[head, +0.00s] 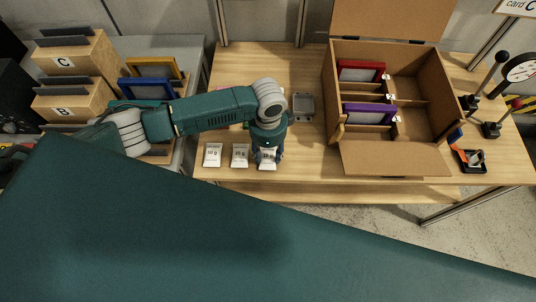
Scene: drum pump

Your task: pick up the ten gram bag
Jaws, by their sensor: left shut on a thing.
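Three small white bags stand in a row along the front edge of the wooden table. The left bag (213,155) looks marked 50 g and the middle bag (240,155) looks marked 20 g. The rightmost bag (268,161) is partly covered by my left gripper (268,155), and its mark is too small to read surely. The left gripper points down and is shut on this rightmost bag, at the table's front edge. I cannot tell whether the bag is clear of the table. My right gripper is not in view.
A small grey scale-like plate (303,105) lies behind the gripper. An open cardboard box (420,95) with red and purple framed items stands to the right. Boxes marked C (75,60) and B (62,105) are at left. A dial gauge (520,67) stands far right.

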